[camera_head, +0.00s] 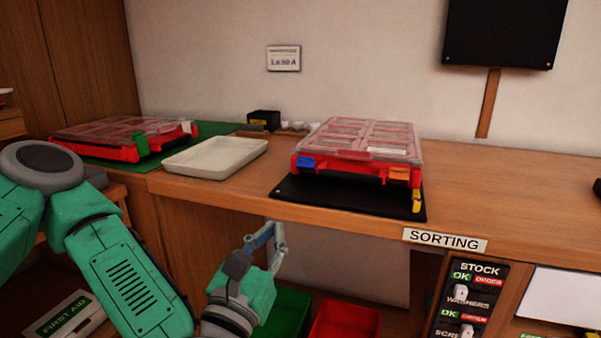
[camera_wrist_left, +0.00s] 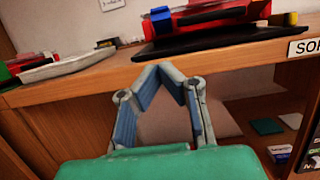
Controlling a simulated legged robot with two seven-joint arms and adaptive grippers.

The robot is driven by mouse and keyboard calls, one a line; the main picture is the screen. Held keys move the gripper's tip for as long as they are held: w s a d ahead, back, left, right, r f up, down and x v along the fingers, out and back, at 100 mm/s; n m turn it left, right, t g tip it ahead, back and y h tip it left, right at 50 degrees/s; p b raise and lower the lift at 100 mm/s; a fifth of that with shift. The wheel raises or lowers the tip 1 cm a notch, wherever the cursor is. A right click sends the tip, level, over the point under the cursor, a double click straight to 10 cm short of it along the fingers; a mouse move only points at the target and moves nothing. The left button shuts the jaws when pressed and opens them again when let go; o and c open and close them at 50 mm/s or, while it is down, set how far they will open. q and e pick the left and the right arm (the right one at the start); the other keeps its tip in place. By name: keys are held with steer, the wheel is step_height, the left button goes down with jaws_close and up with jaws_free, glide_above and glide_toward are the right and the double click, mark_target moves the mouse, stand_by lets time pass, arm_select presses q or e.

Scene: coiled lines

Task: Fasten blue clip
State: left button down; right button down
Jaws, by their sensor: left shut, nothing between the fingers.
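A blue clip (camera_head: 305,162) sits on the front left of a red organizer case (camera_head: 345,172) with a clear compartmented lid. The case lies on a black mat (camera_head: 300,195) on the wooden bench, its lid down. An orange clip (camera_head: 398,173) and a yellow clip (camera_head: 416,200) show on the same case. In the left wrist view the blue clip (camera_wrist_left: 160,13) is at the top. My left gripper (camera_head: 276,238) is shut and empty, below the bench's front edge, apart from the clip. In the left wrist view its fingertips (camera_wrist_left: 169,70) meet. My right gripper is not seen.
A white tray (camera_head: 215,158) stands left of the case. Another red case (camera_head: 100,145) with a green clip lies on a green mat. The bench's front edge (camera_head: 340,223) is above my left gripper. Red (camera_head: 345,320) and green bins are below.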

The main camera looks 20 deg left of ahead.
arm_select(q)
steer(key=w, duration=0.1)
steer(key=b, duration=0.1)
glide_toward(304, 161)
steer(key=w, duration=0.1)
steer(key=w+f, duration=0.1)
steer(key=w, duration=0.1)
steer(key=w+f, duration=0.1)
steer(key=shift+w+d, duration=0.15)
steer(key=shift+w, duration=0.2)
steer(key=shift+w+r+b, duration=0.2)
steer(key=shift+w+r, duration=0.4)
steer(key=shift+r, duration=0.3)
steer(key=shift+w+r+b, duration=0.2)
steer(key=shift+w+r, duration=0.4)
steer(key=shift+r, duration=0.3)
